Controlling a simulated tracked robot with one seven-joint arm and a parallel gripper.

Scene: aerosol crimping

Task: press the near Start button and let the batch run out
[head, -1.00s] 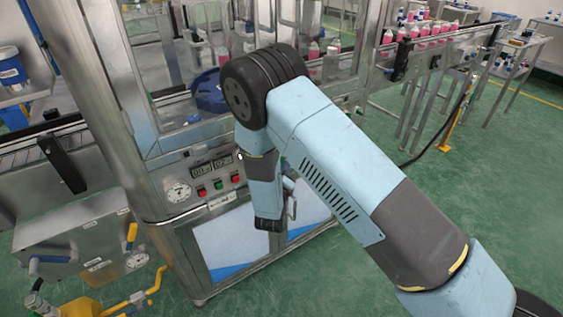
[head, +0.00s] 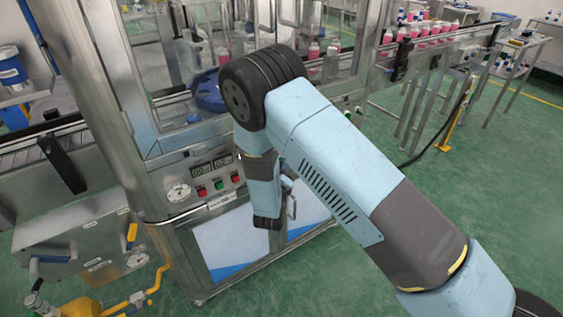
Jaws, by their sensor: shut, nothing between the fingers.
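The filling and crimping machine's near control panel (head: 213,178) faces me left of my hanging wrist. It carries a green button (head: 219,185) between a red button (head: 202,193) on the left and another red button (head: 237,178) on the right. Two small displays (head: 210,167) sit above them; their digits are too small to read surely. Button labels are not legible. My wrist hangs just right of the panel, and my gripper's fingers are hidden behind it. Several pink-filled bottles (head: 428,30) stand in a row on the conveyor at the upper right. A dark blue round part (head: 209,93) sits inside the machine.
A pressure gauge (head: 178,192) is left of the buttons. A steel post (head: 88,90) rises left of the panel. A far panel's green button (head: 347,114) shows behind my arm. Yellow piping (head: 140,297) is at the lower left. Green floor is open at the right.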

